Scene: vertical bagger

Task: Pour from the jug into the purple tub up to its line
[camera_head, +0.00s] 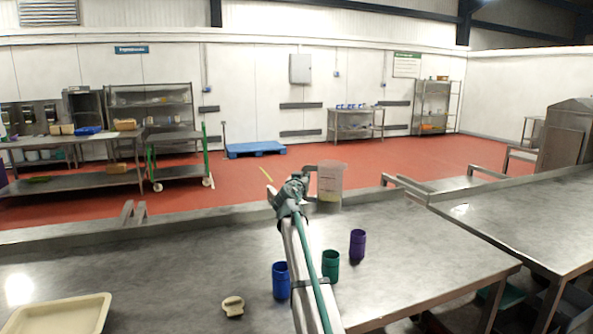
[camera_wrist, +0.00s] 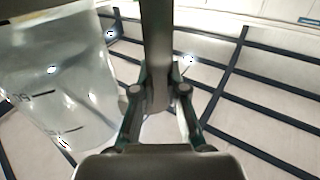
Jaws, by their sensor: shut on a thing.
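A clear jug (camera_head: 330,183) with a little pale yellow content low inside is held up beyond the tubs, near the table's far edge. It looks about upright. My gripper (camera_head: 300,181) is at its left side, shut on its handle. In the wrist view the jug's clear, marked wall (camera_wrist: 60,85) fills the left, and the handle (camera_wrist: 157,50) runs between my fingers (camera_wrist: 160,92). The purple tub (camera_head: 357,243) stands upright on the table, below and right of the jug. Its line and inside are not readable.
A green tub (camera_head: 330,266) and a blue tub (camera_head: 281,280) stand left of the purple one, close to my arm. A small beige item (camera_head: 233,306) and a cream tray (camera_head: 62,316) lie farther left. The steel table (camera_head: 430,262) is clear right of the purple tub.

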